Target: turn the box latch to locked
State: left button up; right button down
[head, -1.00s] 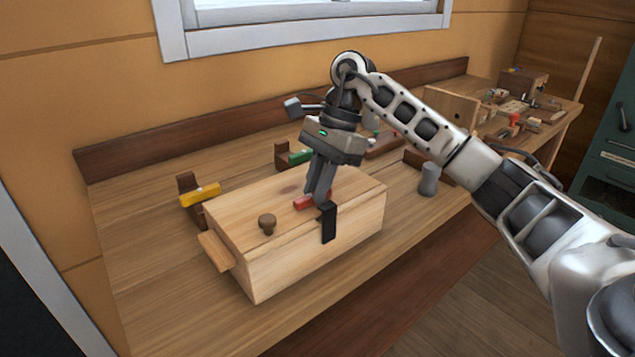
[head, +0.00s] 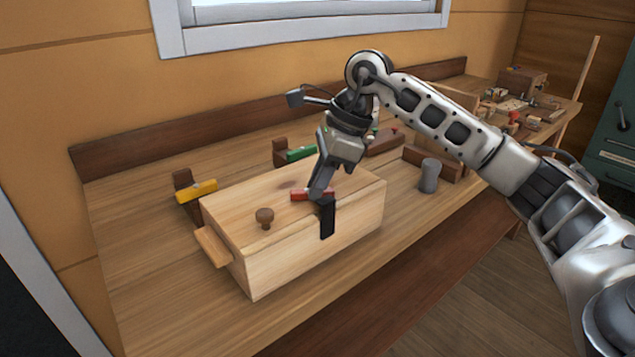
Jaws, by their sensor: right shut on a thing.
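The wooden box (head: 300,249) stands on the workbench with its lid closed and a round brown knob (head: 265,217) on top. The bar lies roughly crosswise in the picture. My left gripper is not in view.
Small tools and blocks (head: 515,108) crowd the bench's far right end. Bench at the left is clear.

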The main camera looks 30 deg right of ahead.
jog(key=m, duration=0.1)
jog(key=m+t, duration=0.1)
jog(key=shift+s+a+m+h, duration=0.2)
jog(key=shift+m+h, duration=0.1)
jog(key=shift+m, duration=0.1)
jog(key=m, duration=0.1)
jog(key=m+h+b, duration=0.1)
jog(key=m, duration=0.1)
jog(key=shift+s+a+m+t, duration=0.2)
jog(key=shift+m+t, duration=0.1)
jog(key=shift+t, duration=0.1)
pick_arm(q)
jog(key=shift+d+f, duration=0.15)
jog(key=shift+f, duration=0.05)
pick_arm(e)
jog(key=m, duration=0.1)
jog(key=m+h, duration=0.1)
jog(key=m, duration=0.1)
jog(key=m+h, duration=0.1)
jog(key=shift+a+m+t, duration=0.3)
jog(key=shift+a+m, duration=0.05)
jog(key=shift+m, duration=0.05)
jog(key=shift+s, duration=0.1)
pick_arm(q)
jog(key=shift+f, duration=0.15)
pick_arm(e)
jog(key=c, duration=1.4)
grip_release()
jog(key=shift+r, duration=0.1)
